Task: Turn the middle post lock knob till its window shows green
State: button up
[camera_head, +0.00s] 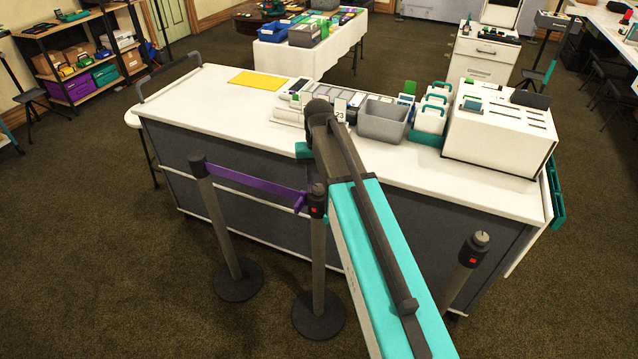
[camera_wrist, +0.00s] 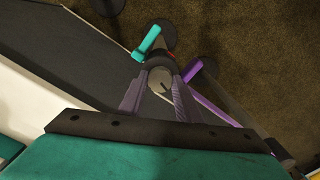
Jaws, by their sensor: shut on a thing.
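The middle post (camera_head: 318,255) stands in front of the counter, upright on a round black base. Its dark head shows a small red window (camera_head: 317,209) facing the head camera. In the wrist view, my gripper (camera_wrist: 161,76) is shut on the round grey knob (camera_wrist: 159,84) atop the post, one finger on each side. A bit of red shows just beyond the knob.
A purple belt (camera_head: 252,182) runs from the left post (camera_head: 217,225) to beside the middle post. In the wrist view, a teal piece (camera_wrist: 147,43) sticks out from the post head. The right post (camera_head: 466,267) also shows red. The counter (camera_head: 215,92) stands close behind.

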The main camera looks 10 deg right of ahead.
aim_at(318, 187)
jog(key=shift+n, duration=0.8)
jog(key=o, duration=1.1)
jog(key=shift+r, duration=0.1)
jog(key=shift+r+p, duration=4.4)
jog(key=shift+r, duration=2.4)
